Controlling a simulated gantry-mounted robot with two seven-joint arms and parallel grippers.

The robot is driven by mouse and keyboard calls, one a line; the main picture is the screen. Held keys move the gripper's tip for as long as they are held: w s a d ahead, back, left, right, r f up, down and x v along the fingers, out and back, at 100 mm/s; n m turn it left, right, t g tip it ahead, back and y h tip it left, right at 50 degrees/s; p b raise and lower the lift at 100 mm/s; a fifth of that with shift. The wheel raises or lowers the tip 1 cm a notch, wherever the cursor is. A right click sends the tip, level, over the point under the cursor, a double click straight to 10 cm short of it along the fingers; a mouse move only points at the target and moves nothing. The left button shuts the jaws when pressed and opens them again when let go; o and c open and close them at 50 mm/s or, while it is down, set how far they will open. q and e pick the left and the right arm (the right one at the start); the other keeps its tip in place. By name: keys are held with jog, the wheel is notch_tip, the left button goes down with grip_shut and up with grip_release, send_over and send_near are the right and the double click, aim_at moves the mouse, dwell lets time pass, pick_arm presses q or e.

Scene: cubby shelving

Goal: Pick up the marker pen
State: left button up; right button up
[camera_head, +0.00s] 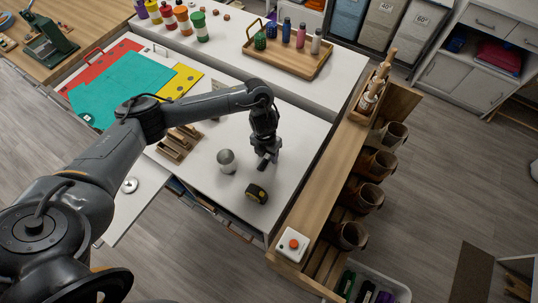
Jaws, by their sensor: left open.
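My left gripper (267,158) reaches down over the white tabletop, in the middle of the camera_head view. It is open, with its fingers pointing down close to the surface. A short dark shape shows at the fingertips; I cannot tell whether it is a finger or the marker pen. No other thing on the tabletop can be clearly made out as the marker pen. My right gripper is not in view.
A silver round object (227,160) and a black-and-yellow tape measure (257,193) lie close to the gripper. A slotted wooden rack (174,150) is left. A wooden shelf with an orange-button box (293,244) borders the right side. A wooden tray (318,70) with bottles stands behind.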

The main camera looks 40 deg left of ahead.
pick_arm(q)
jog(key=shift+c, duration=0.5)
grip_shut()
